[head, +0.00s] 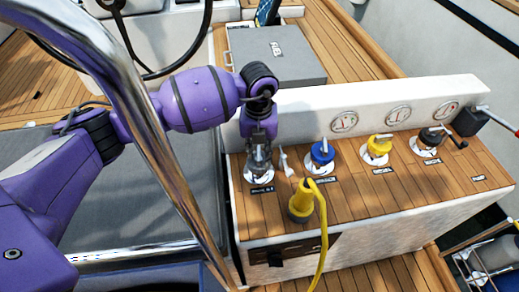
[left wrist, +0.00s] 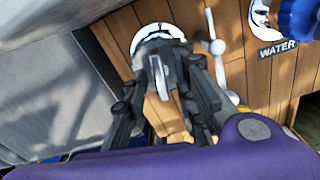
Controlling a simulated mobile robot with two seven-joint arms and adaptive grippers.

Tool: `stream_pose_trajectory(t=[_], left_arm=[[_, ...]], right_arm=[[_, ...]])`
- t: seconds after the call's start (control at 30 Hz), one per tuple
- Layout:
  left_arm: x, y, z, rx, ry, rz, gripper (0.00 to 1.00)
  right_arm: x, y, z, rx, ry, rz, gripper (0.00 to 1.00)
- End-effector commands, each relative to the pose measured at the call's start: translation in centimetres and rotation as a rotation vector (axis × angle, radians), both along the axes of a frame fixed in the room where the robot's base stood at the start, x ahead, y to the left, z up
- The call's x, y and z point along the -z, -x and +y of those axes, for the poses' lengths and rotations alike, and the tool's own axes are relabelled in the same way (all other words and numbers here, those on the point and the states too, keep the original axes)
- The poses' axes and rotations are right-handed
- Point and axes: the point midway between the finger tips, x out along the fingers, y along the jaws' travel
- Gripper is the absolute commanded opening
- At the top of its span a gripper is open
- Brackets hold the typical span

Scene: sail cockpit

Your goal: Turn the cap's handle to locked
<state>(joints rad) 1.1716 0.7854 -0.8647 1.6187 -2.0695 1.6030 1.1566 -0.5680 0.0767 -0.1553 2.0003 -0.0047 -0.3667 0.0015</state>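The cap under my left gripper is a dark grey one with a pale upright handle (left wrist: 161,78), on a round white base (left wrist: 157,32) at the console's left end. In the head view its base (head: 259,178) shows beneath the fingers. My left gripper (head: 260,163) points down over it. In the left wrist view its two fingertips (left wrist: 165,60) are on either side of the handle, close to it. I cannot tell whether they press on it. The fingers hide much of the cap. My right gripper is not in view.
A blue cap (head: 322,154), a yellow cap (head: 376,146) and a black cap (head: 431,138) stand further right on the wooden console (head: 390,184). A yellow plug with cable (head: 302,201) is close in front. A steel rail (head: 135,95) crosses before my left arm.

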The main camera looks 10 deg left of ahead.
Motion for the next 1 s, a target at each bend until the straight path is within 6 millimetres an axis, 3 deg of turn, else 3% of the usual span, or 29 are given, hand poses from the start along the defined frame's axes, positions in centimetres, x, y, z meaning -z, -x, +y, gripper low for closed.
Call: stream_pose_trajectory(t=[0.03,0.17,0.63,1.0], left_arm=[[0.00,0.02,-0.01,0.000,0.000,0.000,0.16],[-0.01,0.02,-0.01,0.000,0.000,0.001,0.00],[-0.06,0.00,0.00,0.053,0.000,0.000,0.00],[-0.08,-0.02,0.02,0.327,-0.001,0.000,0.00]], right_arm=[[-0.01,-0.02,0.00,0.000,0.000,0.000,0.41],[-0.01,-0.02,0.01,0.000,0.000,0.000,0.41],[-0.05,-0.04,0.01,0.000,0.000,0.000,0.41],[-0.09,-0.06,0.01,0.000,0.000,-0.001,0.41]])
